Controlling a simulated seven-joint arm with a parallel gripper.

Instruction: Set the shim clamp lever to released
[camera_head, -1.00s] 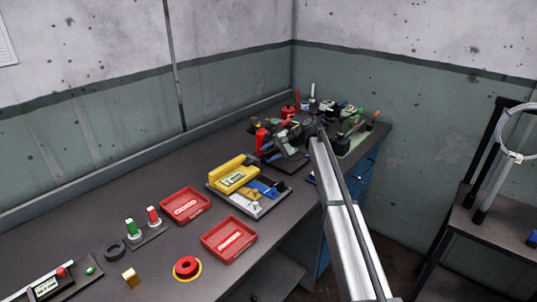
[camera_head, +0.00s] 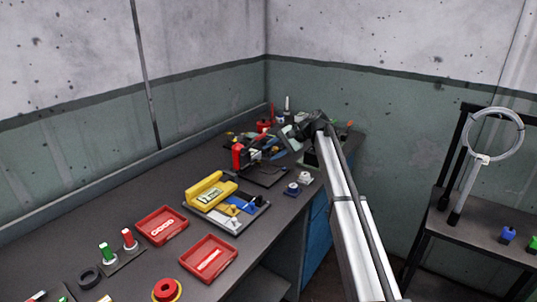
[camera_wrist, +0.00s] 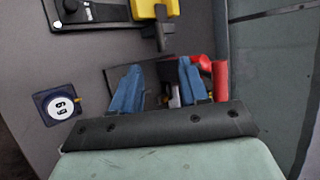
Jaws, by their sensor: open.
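My gripper (camera_wrist: 160,76) shows two blue fingers standing apart in the wrist view, with no object clearly held between them. In the head view my gripper (camera_head: 293,136) is over the far part of the bench, beyond a red and black fixture (camera_head: 238,155) on a dark base plate. Red parts (camera_wrist: 220,80) are beside and behind the right finger in the wrist view. A small dark and silver part shows between the fingers; its details are too small to tell. I cannot tell for sure which part is the shim clamp lever, nor its position.
A yellow and blue fixture (camera_head: 211,190) stands nearer on the bench. A blue block with a white dial (camera_wrist: 62,106) lies left of my fingers in the wrist view. Two red trays (camera_head: 208,260) are in front. A side shelf (camera_head: 480,225) holds a ring stand.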

